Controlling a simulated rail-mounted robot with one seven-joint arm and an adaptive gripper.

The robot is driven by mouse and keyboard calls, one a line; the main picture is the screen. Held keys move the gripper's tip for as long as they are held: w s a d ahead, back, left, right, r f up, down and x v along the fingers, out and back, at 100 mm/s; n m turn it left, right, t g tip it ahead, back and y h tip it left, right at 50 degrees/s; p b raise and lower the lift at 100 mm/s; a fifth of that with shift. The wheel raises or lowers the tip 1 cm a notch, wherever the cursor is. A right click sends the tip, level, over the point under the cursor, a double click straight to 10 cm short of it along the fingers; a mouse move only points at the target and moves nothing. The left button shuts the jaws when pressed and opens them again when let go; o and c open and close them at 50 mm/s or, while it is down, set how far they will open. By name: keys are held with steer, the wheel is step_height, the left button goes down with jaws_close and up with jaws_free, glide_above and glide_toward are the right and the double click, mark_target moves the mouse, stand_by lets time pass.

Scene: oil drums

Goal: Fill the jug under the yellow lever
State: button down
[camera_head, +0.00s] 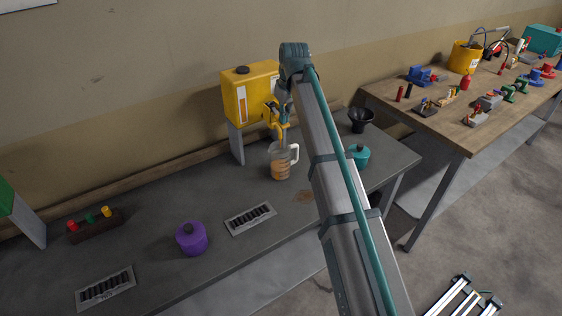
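The yellow drum (239,103) stands on a grey bracket at the back of the dark table. A yellow tap with its lever (270,110) is on its front right side. The clear jug (280,160) stands upright below the tap, its white handle to the right. Amber liquid shows in the jug's lower part; the exact level is hard to read. My gripper (279,117) is at the tap and lever, pointing down above the jug. It is small and partly overlaps the tap, so its fingers and any contact with the lever are unclear.
A purple canister (192,238), a drain grate (250,218) and another grate (105,288) lie left of my arm. A black funnel (361,119) and teal canister (358,155) are to its right. A wooden workbench (440,122) with tools stands further right.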

steer(key=shift+r+p, duration=2)
steer(key=shift+r, duration=1.35)
steer(key=shift+f, duration=0.1)
